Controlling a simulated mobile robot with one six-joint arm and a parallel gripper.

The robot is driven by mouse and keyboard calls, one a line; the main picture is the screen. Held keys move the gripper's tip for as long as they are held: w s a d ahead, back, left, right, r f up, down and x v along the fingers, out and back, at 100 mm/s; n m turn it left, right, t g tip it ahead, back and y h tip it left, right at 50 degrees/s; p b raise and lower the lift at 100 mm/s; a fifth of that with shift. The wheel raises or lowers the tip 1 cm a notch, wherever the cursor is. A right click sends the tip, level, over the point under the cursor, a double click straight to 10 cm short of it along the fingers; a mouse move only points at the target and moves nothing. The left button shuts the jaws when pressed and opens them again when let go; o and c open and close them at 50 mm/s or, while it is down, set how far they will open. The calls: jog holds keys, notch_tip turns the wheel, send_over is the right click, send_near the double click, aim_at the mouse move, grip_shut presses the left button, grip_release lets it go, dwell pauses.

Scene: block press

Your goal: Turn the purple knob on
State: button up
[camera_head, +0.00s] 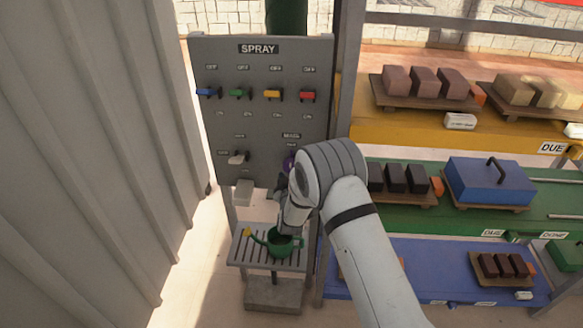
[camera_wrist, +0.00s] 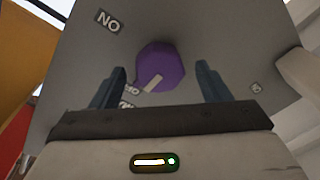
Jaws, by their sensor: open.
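The purple knob (camera_wrist: 160,66) is on the grey spray panel. In the wrist view it shows between and just beyond the two fingers, with a pale pointer mark toward its lower left. In the head view only a sliver of the knob (camera_head: 289,162) shows beside my arm at the panel's lower right. My gripper (camera_wrist: 160,88) is open, with one dark finger on either side of the knob in the picture. I cannot tell whether the fingers touch it. In the head view my gripper (camera_head: 284,190) is partly hidden by my wrist.
The spray panel (camera_head: 225,130) also carries blue, green, yellow and red levers and a white lever (camera_head: 237,158). A green watering can (camera_head: 280,242) stands on a slatted shelf below. Shelves with blocks (camera_head: 425,80) stand to the right, and a corrugated wall (camera_head: 80,150) to the left.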

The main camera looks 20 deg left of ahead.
jog(key=shift+w, duration=0.5)
jog(key=shift+c, duration=0.2)
jog(key=c, duration=0.9)
jog(key=shift+s+a, duration=0.1)
jog(key=shift+a, duration=0.15)
jog(key=shift+c, duration=0.2)
jog(key=shift+d+f+b, duration=0.1)
jog(key=shift+b, duration=0.2)
